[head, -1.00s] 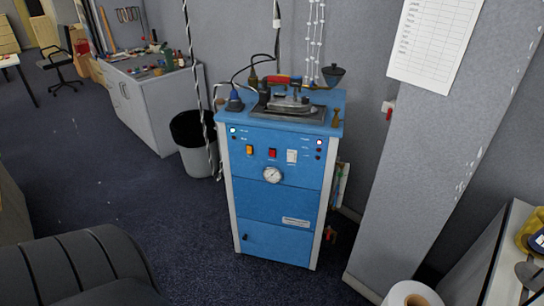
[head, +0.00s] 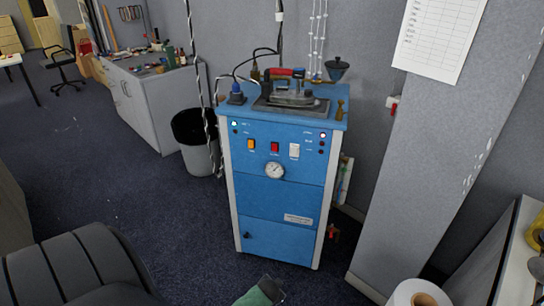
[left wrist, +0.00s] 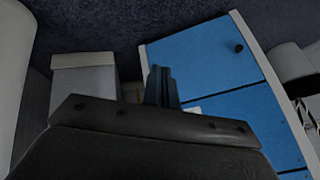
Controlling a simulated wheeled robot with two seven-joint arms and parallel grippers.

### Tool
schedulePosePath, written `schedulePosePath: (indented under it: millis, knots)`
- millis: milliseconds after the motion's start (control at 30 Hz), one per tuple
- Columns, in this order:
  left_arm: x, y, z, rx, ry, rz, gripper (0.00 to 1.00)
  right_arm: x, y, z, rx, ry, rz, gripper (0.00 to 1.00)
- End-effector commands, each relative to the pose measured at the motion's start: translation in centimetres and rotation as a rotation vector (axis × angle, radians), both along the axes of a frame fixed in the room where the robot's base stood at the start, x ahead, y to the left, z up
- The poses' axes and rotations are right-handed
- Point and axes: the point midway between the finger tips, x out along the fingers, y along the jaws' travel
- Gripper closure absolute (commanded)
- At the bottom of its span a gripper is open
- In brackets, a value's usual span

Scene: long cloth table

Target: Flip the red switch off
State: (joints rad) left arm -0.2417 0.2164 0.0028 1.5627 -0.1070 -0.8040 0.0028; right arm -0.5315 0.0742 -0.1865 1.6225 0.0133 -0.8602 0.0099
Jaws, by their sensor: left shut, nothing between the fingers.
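The red switch (head: 275,147) is on the front panel of a blue machine (head: 275,190) in the head view. An orange switch (head: 251,144) is left of it and a white switch (head: 294,151) is right of it. Its on or off position is too small to tell. In the left wrist view, my left gripper (left wrist: 161,86) is shut and empty, with the lower blue door of the machine (left wrist: 205,55) beyond it. The red switch does not show there. My right gripper is not in view.
A round gauge (head: 274,170) sits below the switches. An iron (head: 292,92) rests on top of the machine. A bin (head: 198,150) stands left, a grey pillar (head: 415,150) right. A green and dark piece (head: 262,292), possibly mine, shows at the bottom edge.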

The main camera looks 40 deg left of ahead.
Motion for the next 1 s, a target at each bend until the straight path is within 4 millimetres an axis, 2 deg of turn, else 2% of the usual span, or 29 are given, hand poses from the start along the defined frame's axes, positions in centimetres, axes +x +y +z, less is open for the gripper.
schedulePosePath:
  millis: [33,167,200,267,300,433,600,700,900,1000]
  knots:
    - [2.1,2.4,2.1,0.053,-0.047,-0.011,1.00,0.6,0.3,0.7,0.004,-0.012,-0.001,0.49]
    - [6.4,7.7,8.5,0.224,-0.146,-0.074,1.00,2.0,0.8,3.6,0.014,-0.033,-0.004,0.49]
    - [7.5,9.4,10.6,0.290,-0.171,-0.102,1.00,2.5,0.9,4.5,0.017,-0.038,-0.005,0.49]
    - [9.0,11.6,14.0,0.399,-0.203,-0.150,1.00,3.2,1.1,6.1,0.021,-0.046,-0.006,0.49]
    - [9.9,13.0,16.4,0.480,-0.221,-0.187,1.00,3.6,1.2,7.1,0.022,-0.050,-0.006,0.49]
    - [11.7,16.6,23.4,0.752,-0.236,-0.308,1.00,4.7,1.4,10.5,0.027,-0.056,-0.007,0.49]
    - [12.4,19.2,30.4,1.084,-0.189,-0.452,1.00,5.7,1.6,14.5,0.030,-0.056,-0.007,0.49]
    - [12.4,19.9,33.6,1.266,-0.135,-0.532,1.00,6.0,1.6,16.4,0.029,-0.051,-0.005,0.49]
    - [12.4,20.0,38.4,1.604,0.010,-0.682,1.00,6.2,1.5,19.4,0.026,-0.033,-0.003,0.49]
    - [12.5,19.5,39.9,1.758,0.097,-0.756,1.00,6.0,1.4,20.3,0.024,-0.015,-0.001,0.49]
